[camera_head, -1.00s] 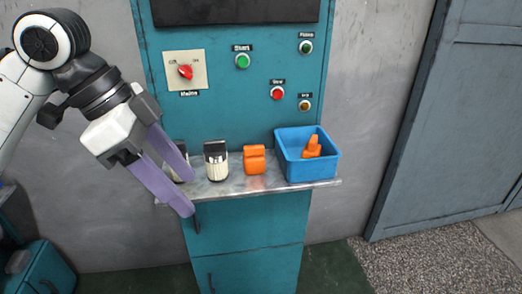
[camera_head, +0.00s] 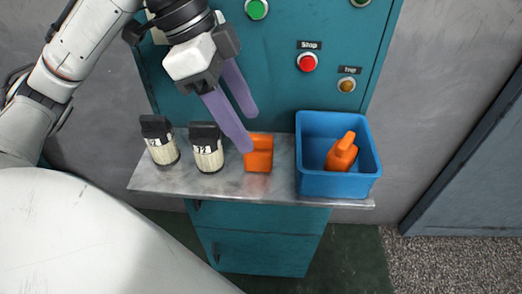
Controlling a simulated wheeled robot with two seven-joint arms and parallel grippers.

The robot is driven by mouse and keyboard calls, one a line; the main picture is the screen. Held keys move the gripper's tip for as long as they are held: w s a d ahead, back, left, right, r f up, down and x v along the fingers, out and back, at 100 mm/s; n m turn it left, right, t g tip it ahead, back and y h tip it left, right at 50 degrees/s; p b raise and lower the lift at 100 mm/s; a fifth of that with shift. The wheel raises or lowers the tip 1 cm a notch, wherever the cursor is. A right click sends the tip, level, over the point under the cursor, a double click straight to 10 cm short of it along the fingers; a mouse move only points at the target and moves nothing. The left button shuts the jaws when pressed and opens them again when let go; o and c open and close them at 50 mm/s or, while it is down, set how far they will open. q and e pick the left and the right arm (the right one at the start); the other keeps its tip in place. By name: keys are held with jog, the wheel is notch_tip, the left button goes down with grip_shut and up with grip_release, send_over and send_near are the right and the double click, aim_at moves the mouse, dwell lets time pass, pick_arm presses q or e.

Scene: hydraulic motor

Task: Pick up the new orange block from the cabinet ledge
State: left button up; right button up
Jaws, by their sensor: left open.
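The orange block (camera_head: 259,156) stands on the grey cabinet ledge (camera_head: 225,184), between a black-and-white part and the blue bin. My left gripper (camera_head: 248,132) has two purple fingers that point down and to the right. It is open, and its fingertips are close above the block's upper left. One fingertip overlaps the block's top left corner in the picture; I cannot tell whether it touches. A second orange piece (camera_head: 342,152) lies in the blue bin (camera_head: 340,185). My right gripper is out of view.
Two black-and-white cylindrical parts (camera_head: 160,141) (camera_head: 207,149) stand on the ledge left of the block. The teal panel behind carries a red Stop button (camera_head: 307,62) and a yellow Trip button (camera_head: 346,85). A grey door (camera_head: 480,170) is at the right.

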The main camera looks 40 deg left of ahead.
aim_at(257, 136)
pick_arm(q)
jog(key=b+x, duration=0.1)
jog(key=x, duration=0.4)
jog(key=shift+w, duration=0.2)
jog(key=shift+w+d+f, duration=0.1)
jog(key=shift+d+f, duration=0.05)
jog(key=shift+f, duration=0.1)
jog(key=c, duration=1.2)
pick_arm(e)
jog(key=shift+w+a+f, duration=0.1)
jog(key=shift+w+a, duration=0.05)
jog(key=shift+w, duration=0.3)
pick_arm(q)
jog(key=shift+r, duration=0.1)
